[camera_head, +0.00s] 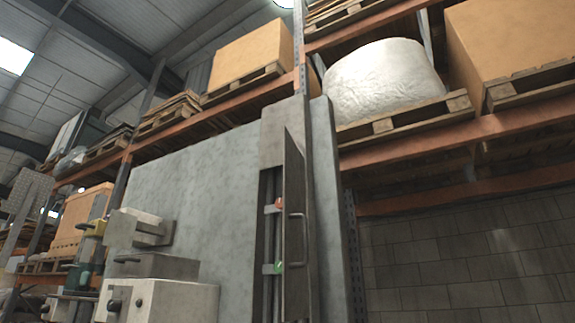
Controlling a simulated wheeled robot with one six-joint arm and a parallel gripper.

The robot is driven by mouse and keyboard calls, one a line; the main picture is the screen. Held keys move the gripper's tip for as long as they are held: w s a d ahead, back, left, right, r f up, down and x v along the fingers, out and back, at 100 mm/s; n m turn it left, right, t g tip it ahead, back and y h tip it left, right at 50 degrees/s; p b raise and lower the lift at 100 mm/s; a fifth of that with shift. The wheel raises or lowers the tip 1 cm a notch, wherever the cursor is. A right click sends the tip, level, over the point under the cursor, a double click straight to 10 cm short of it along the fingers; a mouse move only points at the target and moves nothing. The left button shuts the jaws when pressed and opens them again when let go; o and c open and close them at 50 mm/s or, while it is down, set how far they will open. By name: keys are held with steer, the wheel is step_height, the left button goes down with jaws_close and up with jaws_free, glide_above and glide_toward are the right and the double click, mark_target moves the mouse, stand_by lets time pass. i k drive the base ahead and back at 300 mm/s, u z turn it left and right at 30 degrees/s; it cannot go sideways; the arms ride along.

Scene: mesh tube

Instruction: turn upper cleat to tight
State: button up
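A tall grey cabinet (284,146) has a narrow upright opening with a dark door (295,240) standing open on its right side. The door carries a bar handle (303,240). Inside the opening a grey upright tube (268,240) shows, with two small fittings on it. The upper fitting, likely the upper cleat (279,204), has a red-orange end. The lower fitting (278,267) has a green end. The door edge hides part of both, and their exact turn is too small to tell. I cannot make out my gripper in this view.
Blocky pale fixtures with knobs (160,298) and grey boxes (150,265) fill the lower left, near yellow and green parts (90,230). A large grey panel (200,190) lies behind. Pallet racks (420,140) and a block wall (470,260) stand behind.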

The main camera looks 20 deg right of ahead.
mark_target(279, 203)
steer(key=u, duration=0.05)
steer(key=k, duration=0.2)
steer(key=u, duration=1.55)
steer(key=i, duration=2.35)
steer(key=z, duration=1.6)
